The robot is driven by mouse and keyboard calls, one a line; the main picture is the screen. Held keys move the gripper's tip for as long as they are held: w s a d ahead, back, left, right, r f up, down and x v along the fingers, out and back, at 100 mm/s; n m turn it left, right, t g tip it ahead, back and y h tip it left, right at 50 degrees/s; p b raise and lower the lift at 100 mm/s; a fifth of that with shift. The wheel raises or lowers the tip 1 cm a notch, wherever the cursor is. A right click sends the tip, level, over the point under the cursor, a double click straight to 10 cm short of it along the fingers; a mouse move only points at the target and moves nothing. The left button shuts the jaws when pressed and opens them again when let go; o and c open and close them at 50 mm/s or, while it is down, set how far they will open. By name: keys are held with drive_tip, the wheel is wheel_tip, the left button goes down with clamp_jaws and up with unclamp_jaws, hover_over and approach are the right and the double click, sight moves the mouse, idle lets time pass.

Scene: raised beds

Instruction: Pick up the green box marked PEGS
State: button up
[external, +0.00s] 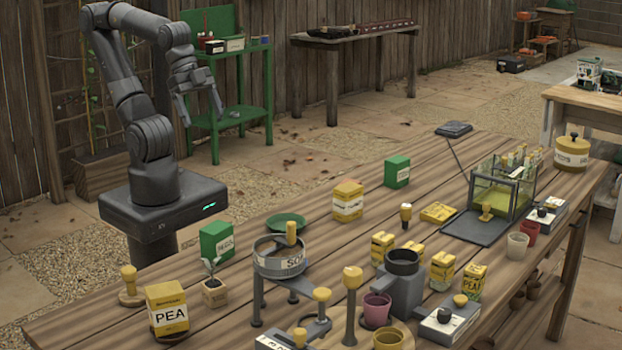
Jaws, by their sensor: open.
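My gripper (203,115) is open and empty. It hangs in the air at the upper left, above and behind the nearer green box and well apart from it.
Beside the nearer green box are a potted seedling (214,290), a yellow PEA box (167,308) and a sieve on a stand (280,262). A green plate (287,223) lies behind the sieve. Bare tabletop (345,237) shows around the middle.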

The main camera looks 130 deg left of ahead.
drive_tip(key=shift+o, duration=0.4)
drive_tip(key=shift+w, duration=0.1)
drive_tip(key=n+g, duration=0.1)
drive_tip(key=g, duration=0.4)
hover_over(216, 227)
drive_tip(key=f, duration=1.4)
drive_tip(key=shift+s+a+f, duration=0.35)
drive_tip(key=shift+w+d+f+g, duration=0.1)
drive_tip(key=shift+d+f+g, duration=0.05)
drive_tip(key=shift+f, duration=0.2)
drive_tip(key=shift+w+d+f+g, duration=0.1)
drive_tip(key=shift+f+g, duration=0.05)
drive_tip(key=shift+f, duration=0.2)
wheel_tip(216, 227, down, 10)
drive_tip(key=shift+w+f, duration=0.1)
drive_tip(key=shift+f, duration=0.1)
drive_tip(key=c, duration=1.1)
